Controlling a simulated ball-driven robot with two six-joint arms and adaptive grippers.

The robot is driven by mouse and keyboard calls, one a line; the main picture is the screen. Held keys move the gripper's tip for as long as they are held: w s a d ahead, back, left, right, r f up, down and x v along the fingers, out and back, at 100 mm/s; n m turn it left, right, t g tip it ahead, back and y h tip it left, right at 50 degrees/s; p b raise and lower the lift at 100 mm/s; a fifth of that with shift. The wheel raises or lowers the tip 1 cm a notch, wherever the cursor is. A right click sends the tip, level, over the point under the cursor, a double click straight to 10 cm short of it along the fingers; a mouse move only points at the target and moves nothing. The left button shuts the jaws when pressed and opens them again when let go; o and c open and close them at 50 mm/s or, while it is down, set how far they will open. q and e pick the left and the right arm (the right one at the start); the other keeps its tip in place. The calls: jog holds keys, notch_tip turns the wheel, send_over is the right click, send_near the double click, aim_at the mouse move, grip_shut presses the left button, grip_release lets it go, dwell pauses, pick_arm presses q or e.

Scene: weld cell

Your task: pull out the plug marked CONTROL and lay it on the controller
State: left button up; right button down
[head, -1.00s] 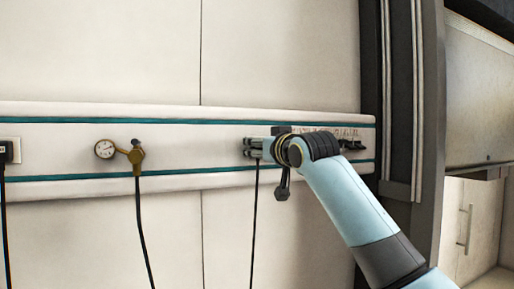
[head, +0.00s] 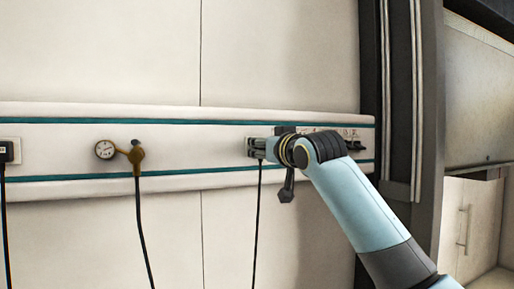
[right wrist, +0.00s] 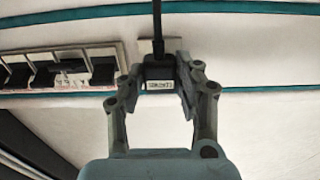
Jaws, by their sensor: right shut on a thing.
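My right gripper (head: 257,148) is at the wall rail and is shut on a black plug (right wrist: 159,70). In the right wrist view, the fingertips (right wrist: 161,72) press on both sides of the plug. It has a small white label whose marking looks inverted and is hard to read; it may say CONTROL. A black cord (head: 258,220) hangs from the plug. The gripper hides most of the plug in the head view, and I cannot tell whether its prongs are clear of the socket. The controller and my left gripper are not in view.
On the rail (head: 70,150) are a gauge with a brass fitting (head: 136,155) and hose, and another black plug (head: 5,151) at the far left. A dark upright frame (head: 428,110) stands at right.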

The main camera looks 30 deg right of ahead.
jog(key=shift+s+a, duration=0.15)
jog(key=shift+s, duration=1.95)
